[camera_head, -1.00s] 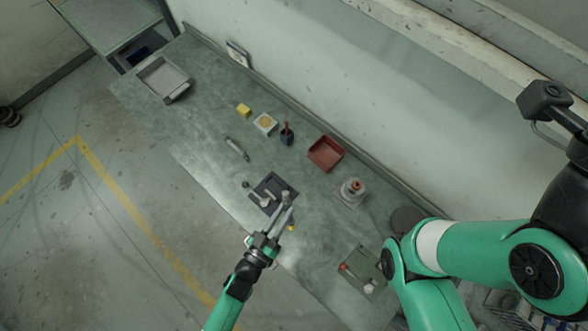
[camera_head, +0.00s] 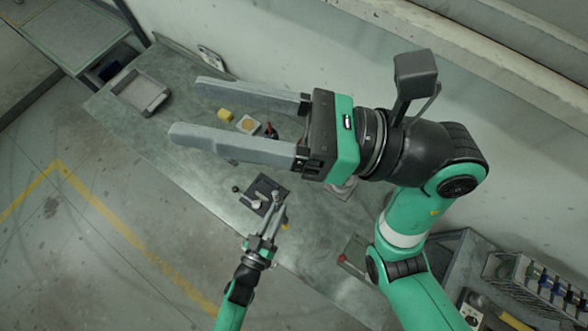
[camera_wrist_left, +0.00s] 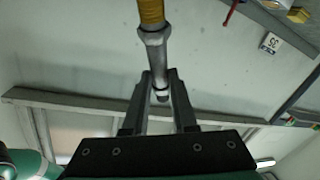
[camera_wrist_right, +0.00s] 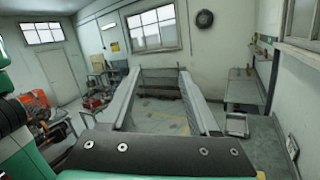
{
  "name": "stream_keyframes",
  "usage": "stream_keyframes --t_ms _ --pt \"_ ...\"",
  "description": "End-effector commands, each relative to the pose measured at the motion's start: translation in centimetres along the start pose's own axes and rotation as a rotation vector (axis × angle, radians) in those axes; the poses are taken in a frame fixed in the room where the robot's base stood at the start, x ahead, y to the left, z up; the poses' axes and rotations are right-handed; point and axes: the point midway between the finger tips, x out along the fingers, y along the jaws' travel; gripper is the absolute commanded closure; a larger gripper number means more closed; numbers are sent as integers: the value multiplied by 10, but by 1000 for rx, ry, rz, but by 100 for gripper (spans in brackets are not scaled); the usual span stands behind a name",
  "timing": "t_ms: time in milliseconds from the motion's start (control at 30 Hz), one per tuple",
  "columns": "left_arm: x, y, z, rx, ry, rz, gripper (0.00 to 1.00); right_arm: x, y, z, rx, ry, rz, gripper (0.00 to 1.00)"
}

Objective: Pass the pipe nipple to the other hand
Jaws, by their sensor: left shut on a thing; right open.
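My left gripper (camera_head: 274,210) is low in the head view, above the front edge of the bench. In the left wrist view its fingers (camera_wrist_left: 161,88) are shut on a grey metal pipe piece (camera_wrist_left: 154,52), which I take as the pipe nipple. It has a wider collar and a yellow band at its far end, and it sticks out beyond the fingertips. In the head view it is too small to make out clearly. My right gripper (camera_head: 190,108) is large in the head view, wide open and empty, well apart from the left one. Its open fingers also show in the right wrist view (camera_wrist_right: 158,92).
A crate of bottles (camera_head: 530,290) stands at lower right. My right gripper hides mid-bench items.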

Motion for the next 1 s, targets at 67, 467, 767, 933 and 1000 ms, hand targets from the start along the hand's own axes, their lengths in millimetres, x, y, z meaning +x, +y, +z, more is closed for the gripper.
stream_keyframes --t_ms 67,467,767,933,1000 --pt "0 0 -1 0 2 1 100 -1 -33 -43 17 150 -117 39" --pt "0 0 -1 0 2 1 100 -111 -129 -259 293 933 -660 39" --pt "0 0 -1 0 2 1 100 -135 -115 -328 393 1108 -715 39" --pt "0 0 -1 0 2 1 100 -132 -116 -331 391 1108 -711 39" --pt "0 0 -1 0 2 1 100 -130 -117 -336 392 1107 -710 39"
